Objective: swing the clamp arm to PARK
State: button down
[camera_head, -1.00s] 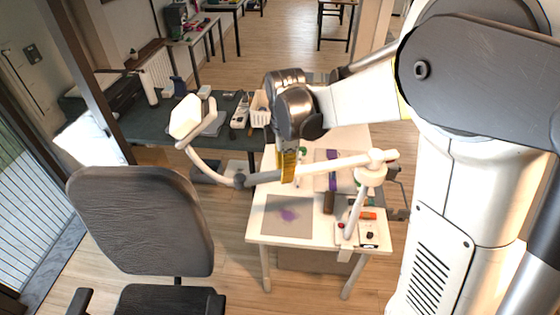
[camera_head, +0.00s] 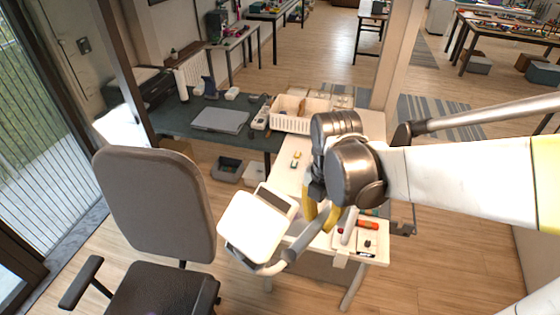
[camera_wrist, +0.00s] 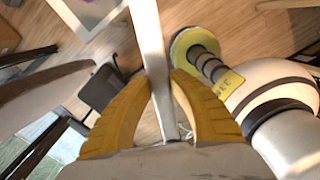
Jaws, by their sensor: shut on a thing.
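The clamp arm is a white and grey jointed bar with a white square head (camera_head: 252,228) at its end. In the head view its grey tube (camera_head: 310,238) runs from the front of the white table towards the head, which hangs out past the table's front left. My gripper (camera_head: 322,216) has yellow fingers shut on this bar. In the wrist view the white bar of the clamp arm (camera_wrist: 150,35) passes between the fingers (camera_wrist: 157,85). My wrist hides part of the arm and its post. No PARK mark is readable.
A dark office chair (camera_head: 152,200) stands close to the left of the clamp head. The white table (camera_head: 288,181) carries a white basket (camera_head: 288,115) at its back and small tools at its front right. A dark green desk (camera_head: 180,115) stands behind. Open floor lies at right.

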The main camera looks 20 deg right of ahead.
jog(key=shift+s+d+n, duration=0.4)
jog(key=shift+s+d, duration=0.15)
jog(key=shift+s, duration=0.25)
jog(key=c, duration=1.2)
grip_release()
notch_tip(320, 180, up, 12)
